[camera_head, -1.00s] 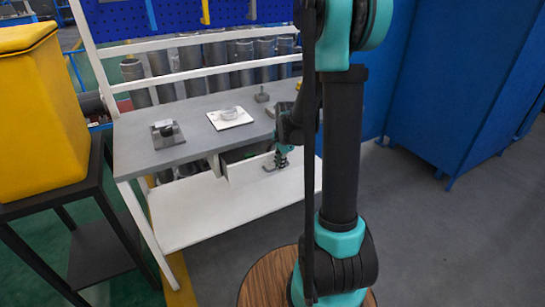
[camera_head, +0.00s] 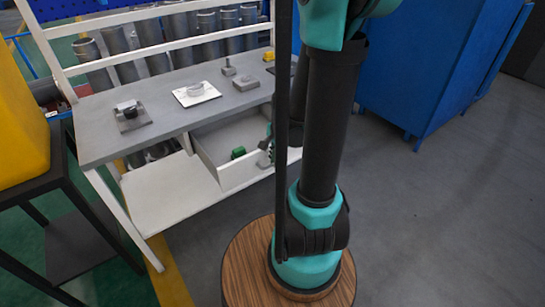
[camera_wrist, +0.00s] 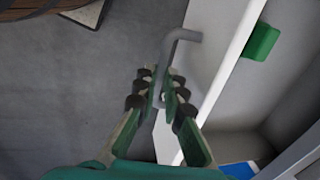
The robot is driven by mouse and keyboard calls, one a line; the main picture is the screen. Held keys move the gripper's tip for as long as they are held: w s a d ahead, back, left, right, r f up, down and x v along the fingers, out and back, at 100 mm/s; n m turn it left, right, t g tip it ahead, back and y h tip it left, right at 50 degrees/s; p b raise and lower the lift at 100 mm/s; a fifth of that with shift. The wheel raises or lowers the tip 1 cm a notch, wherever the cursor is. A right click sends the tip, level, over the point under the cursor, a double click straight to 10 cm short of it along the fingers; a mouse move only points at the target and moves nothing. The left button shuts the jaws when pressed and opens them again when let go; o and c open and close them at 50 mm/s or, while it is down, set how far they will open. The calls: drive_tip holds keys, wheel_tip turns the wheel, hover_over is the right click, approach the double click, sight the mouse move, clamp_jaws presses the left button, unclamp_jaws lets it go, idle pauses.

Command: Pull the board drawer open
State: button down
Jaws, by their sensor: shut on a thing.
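The board drawer (camera_head: 250,172) under the grey worktop is pulled well out, and its pale inside shows. A green block (camera_head: 238,153) lies in it; the block also shows in the wrist view (camera_wrist: 261,41). In the wrist view, the grey bar handle (camera_wrist: 178,38) on the drawer front runs between the fingers of my gripper (camera_wrist: 162,90), which is shut on it. In the head view my gripper (camera_head: 266,157) is at the drawer's front, partly hidden by my arm. A blue item (camera_wrist: 238,170) also lies in the drawer in the wrist view.
The worktop (camera_head: 160,100) holds a dark fixture on a plate (camera_head: 131,115), a white plate with a ring (camera_head: 196,93) and small grey blocks. A black stand with a yellow bin (camera_head: 20,130) is at left. Blue cabinets (camera_head: 435,70) stand at right. The floor (camera_head: 440,230) there is clear.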

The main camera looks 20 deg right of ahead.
drive_tip(key=c, duration=1.6)
unclamp_jaws()
drive_tip(key=shift+r, duration=0.1)
wheel_tip(320, 180, up, 12)
drive_tip(key=s, duration=0.2)
drive_tip(key=shift+d+f, duration=0.2)
drive_tip(key=shift+d, duration=0.15)
drive_tip(key=shift+s, duration=0.1)
drive_tip(key=s+a+f+n+t, duration=0.2)
drive_tip(key=s+a+f+n, duration=0.2)
drive_tip(key=f+n, duration=0.4)
drive_tip(key=shift+s+a+f+n+h, duration=0.2)
drive_tip(key=shift+s+f+n+h, duration=0.2)
drive_tip(key=shift+n, duration=2.8)
